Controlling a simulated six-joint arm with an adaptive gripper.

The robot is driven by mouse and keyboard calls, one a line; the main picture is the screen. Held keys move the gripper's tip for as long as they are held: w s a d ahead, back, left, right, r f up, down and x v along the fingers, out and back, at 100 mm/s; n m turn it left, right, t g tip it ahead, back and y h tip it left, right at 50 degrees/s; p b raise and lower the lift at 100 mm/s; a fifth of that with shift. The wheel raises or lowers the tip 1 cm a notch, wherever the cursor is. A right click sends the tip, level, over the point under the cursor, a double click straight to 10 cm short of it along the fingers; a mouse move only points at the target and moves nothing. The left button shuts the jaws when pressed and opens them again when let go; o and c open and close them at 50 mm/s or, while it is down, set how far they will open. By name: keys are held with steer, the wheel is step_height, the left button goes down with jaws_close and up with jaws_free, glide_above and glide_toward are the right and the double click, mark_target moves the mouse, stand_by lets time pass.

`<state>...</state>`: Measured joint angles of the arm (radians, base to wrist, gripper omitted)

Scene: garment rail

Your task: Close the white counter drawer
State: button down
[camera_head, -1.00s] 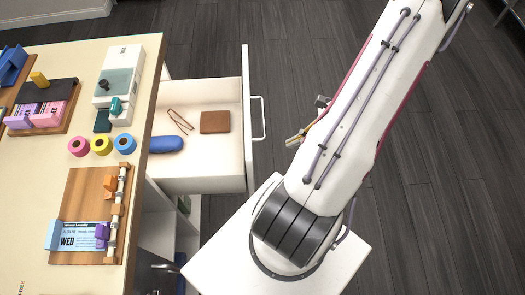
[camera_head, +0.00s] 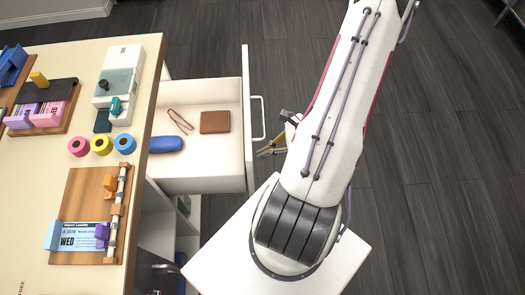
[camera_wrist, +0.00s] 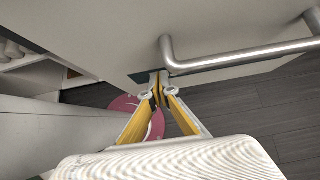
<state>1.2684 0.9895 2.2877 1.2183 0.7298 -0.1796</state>
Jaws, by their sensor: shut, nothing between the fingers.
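The white counter drawer (camera_head: 203,186) stands pulled out from the counter's right side in the head view. Its front panel (camera_head: 249,95) carries a bar handle (camera_head: 260,118) on the outer face. Inside lie a blue case (camera_head: 166,144), folded brown glasses (camera_head: 180,121) and a brown wallet (camera_head: 215,122). My gripper (camera_head: 262,154) is shut and empty, just right of the drawer front and below the handle. In the wrist view, the shut yellow fingers (camera_wrist: 159,85) point at the white panel, beside the metal handle (camera_wrist: 240,60). Whether the tips touch the panel I cannot tell.
The counter top (camera_head: 40,165) at left holds a white device (camera_head: 119,85), tape rolls (camera_head: 101,144) and a wooden board (camera_head: 80,190) with a card. Open shelves show below the drawer. Dark floor (camera_head: 440,150) at right is clear.

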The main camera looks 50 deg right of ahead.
steer(key=shift+w+a, duration=0.25)
steer(key=shift+a, duration=0.05)
steer(key=shift+w+a, duration=0.1)
stand_by(0.3)
steer(key=w+a, duration=1.9)
stand_by(0.4)
steer(key=shift+w+a, duration=0.1)
steer(key=shift+w, duration=0.1)
steer(key=shift+s, duration=0.1)
stand_by(0.3)
steer(key=s+d+f+v, duration=0.1)
steer(key=f+v, duration=0.1)
steer(key=v, duration=1.1)
steer(key=shift+s+d, duration=0.4)
